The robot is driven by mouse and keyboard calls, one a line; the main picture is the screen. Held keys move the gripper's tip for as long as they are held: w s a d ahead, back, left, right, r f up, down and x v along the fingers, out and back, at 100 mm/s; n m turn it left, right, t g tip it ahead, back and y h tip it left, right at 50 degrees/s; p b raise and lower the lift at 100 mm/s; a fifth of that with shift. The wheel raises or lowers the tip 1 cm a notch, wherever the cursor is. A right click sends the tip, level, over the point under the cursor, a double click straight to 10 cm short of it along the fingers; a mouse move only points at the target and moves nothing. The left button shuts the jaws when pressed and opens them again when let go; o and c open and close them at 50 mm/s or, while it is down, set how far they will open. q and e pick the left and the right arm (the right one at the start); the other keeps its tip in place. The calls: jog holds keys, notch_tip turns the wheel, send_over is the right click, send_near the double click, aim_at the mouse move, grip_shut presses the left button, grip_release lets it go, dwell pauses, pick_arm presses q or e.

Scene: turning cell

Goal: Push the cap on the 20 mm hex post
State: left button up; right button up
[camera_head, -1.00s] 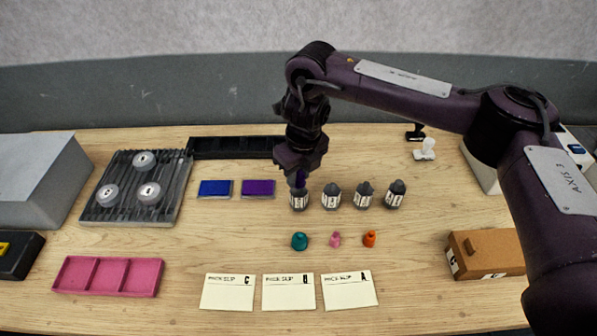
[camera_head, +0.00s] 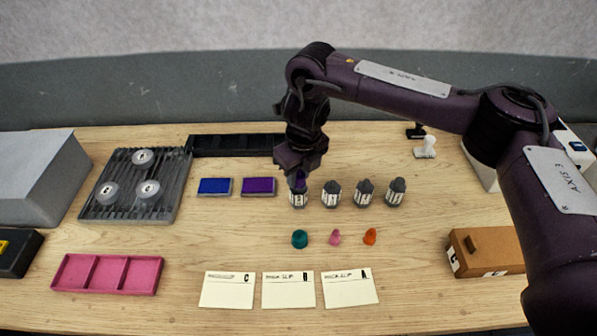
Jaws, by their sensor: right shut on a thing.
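Several dark grey posts with white labels stand in a row in the middle of the table. The label print is too small to read, so I cannot tell which is the 20 mm hex post. My right gripper (camera_head: 299,173) points down over the leftmost post (camera_head: 298,200) and is shut on a purple cap (camera_head: 299,184). The cap is at the top of that post; whether it is seated is hidden. The other posts (camera_head: 332,195) are bare. A teal cap (camera_head: 300,239), a pink cap (camera_head: 335,237) and an orange cap (camera_head: 370,237) lie in front. My left gripper is out of view.
Paper slips (camera_head: 289,290) lie at the front. A pink tray (camera_head: 107,274) and a ribbed grey rack (camera_head: 120,207) with round discs are at left. Blue (camera_head: 214,187) and purple (camera_head: 258,187) pads lie left of the posts. A brown box (camera_head: 486,251) sits at right.

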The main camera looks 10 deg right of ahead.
jog(key=o, duration=1)
jog(key=shift+o, duration=0.5)
jog(key=o, duration=0.4)
jog(key=shift+r, duration=0.15)
jog(key=shift+r+p, duration=2.4)
jog(key=shift+p, duration=0.05)
grip_shut()
